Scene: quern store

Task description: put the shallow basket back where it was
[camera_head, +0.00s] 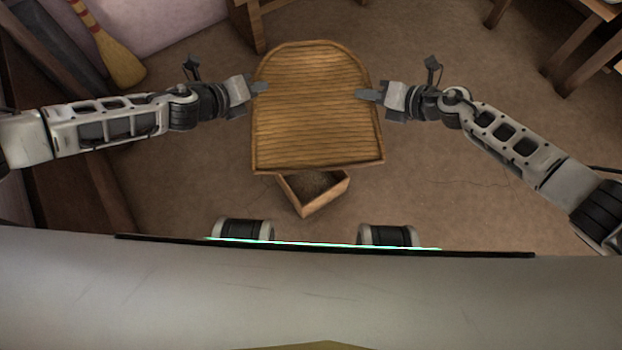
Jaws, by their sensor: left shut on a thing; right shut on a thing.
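The shallow basket (318,110) is a wide, flat, ribbed brown piece with a rounded far edge and a straight near edge. It is in the middle of the head view, held between my two grippers. My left gripper (259,88) is shut on its left rim. My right gripper (367,95) is shut on its right rim. The basket looks raised above the floor, though its height is hard to tell. It hides most of what lies under it.
An open wooden box (300,203) shows under the basket's near edge. A broom (121,62) leans at the upper left. Wooden furniture (243,22) stands beyond the basket, and a wooden table (590,45) is at the upper right. The floor (470,205) at right is clear.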

